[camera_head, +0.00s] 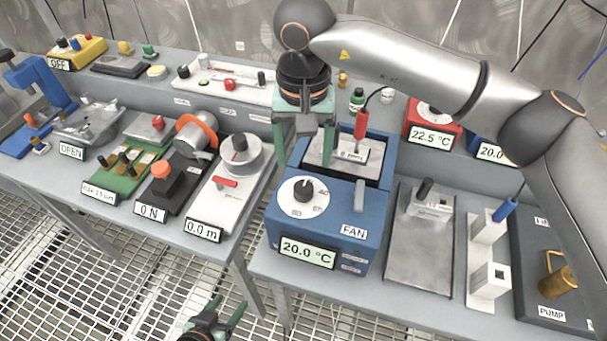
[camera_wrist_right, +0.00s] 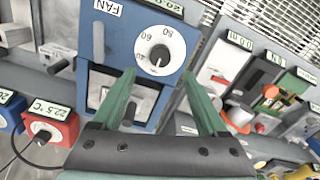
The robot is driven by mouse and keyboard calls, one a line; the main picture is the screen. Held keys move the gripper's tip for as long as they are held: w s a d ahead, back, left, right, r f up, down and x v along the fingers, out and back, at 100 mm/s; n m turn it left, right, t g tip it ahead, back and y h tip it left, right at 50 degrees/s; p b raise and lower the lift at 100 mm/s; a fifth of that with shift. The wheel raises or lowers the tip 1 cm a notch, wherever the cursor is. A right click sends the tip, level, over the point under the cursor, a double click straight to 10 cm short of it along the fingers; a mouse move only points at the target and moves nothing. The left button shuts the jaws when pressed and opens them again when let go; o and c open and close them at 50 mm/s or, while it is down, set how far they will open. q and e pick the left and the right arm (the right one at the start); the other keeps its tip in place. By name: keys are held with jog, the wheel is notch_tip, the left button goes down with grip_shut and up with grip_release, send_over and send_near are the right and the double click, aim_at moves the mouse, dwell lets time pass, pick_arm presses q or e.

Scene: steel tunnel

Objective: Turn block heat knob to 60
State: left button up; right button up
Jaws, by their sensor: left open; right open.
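The block heater is a blue box (camera_head: 267,222) with a "FAN" label and a display (camera_head: 307,252) reading 20.0 °C. Its black knob (camera_head: 303,190) sits on a round white dial; the knob also shows in the right wrist view (camera_wrist_right: 159,55), beside the marks 40, 60 and 80. Its exact pointing is hard to read. My right gripper (camera_head: 304,158) is open and empty above the back part of the box, behind the knob and apart from it. In the wrist view its fingers (camera_wrist_right: 158,76) point toward the dial. My left gripper (camera_head: 226,312) is open and empty, low in front of the tables.
A grey lever (camera_head: 360,196) stands right of the dial. A red-handled probe (camera_head: 361,124) with a black cable is at the back of the box. A metal plate device (camera_head: 419,240) lies to the right. A white 0.0 m device (camera_head: 210,203) is on the left table, across a gap.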

aim_at(303, 187)
notch_tip(303, 187, down, 8)
jog(key=shift+r+p, duration=0.1)
jog(key=shift+p, duration=0.5)
jog(key=shift+c, duration=0.2)
grip_shut()
